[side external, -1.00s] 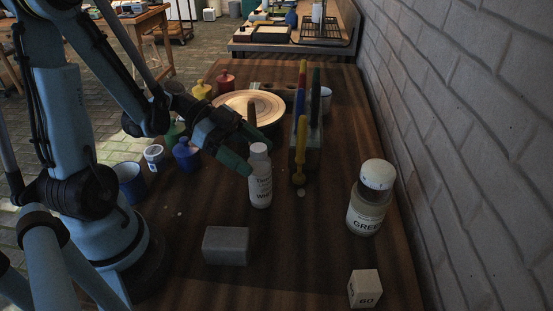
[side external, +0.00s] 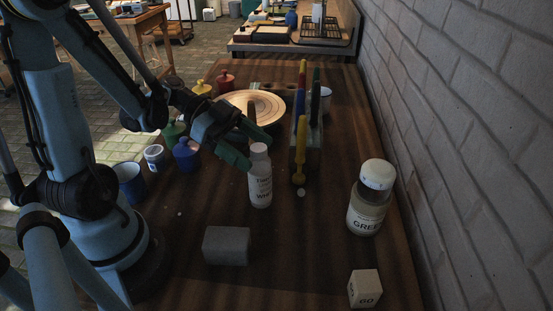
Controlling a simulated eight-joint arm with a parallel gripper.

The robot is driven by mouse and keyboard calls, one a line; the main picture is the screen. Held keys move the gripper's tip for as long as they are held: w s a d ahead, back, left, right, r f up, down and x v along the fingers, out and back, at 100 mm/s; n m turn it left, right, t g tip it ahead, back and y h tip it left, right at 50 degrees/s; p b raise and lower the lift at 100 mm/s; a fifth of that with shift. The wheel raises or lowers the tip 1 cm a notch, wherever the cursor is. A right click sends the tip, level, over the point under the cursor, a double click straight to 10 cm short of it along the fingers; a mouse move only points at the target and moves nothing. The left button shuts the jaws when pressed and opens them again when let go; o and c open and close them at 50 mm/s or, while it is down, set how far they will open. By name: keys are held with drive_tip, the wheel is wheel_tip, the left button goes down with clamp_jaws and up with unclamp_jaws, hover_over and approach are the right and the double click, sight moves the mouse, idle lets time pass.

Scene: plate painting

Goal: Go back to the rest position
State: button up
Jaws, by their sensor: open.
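My gripper (side external: 248,146) is open, its green-tipped fingers spread above the table beside a white bottle. The white bottle (side external: 260,182) stands upright with a label partly reading "WHI". One fingertip is close to the left of its cap; I cannot tell whether they touch. The round plate (side external: 268,102) lies behind my gripper, partly hidden by it. Nothing is held between the fingers.
A rack (side external: 312,150) holds upright coloured brushes right of the bottle. A jar (side external: 369,200) labelled green, a grey block (side external: 226,246) and a white cube (side external: 364,289) stand nearer. Coloured pots, including a blue one (side external: 186,155), stand left. A brick wall (side external: 470,150) borders the right.

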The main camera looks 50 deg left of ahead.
drive_tip(key=shift+f, duration=0.9)
drive_tip(key=v, duration=0.8)
drive_tip(key=x, duration=0.8)
drive_tip(key=shift+r, duration=1.9)
drive_tip(key=shift+s+d+r, duration=0.1)
drive_tip(key=shift+d+r, duration=0.05)
drive_tip(key=shift+r, duration=0.15)
drive_tip(key=s+d+r+m, duration=0.1)
drive_tip(key=s+d+r, duration=0.2)
drive_tip(key=d, duration=0.3)
drive_tip(key=s+d+r+g, duration=0.1)
drive_tip(key=s+d+r, duration=0.2)
drive_tip(key=d, duration=0.3)
drive_tip(key=shift+s+d+r+m+g+h, duration=0.25)
drive_tip(key=shift+d+r+m+g+h, duration=0.05)
drive_tip(key=shift+d+r+m, duration=0.1)
drive_tip(key=shift+o, duration=0.5)
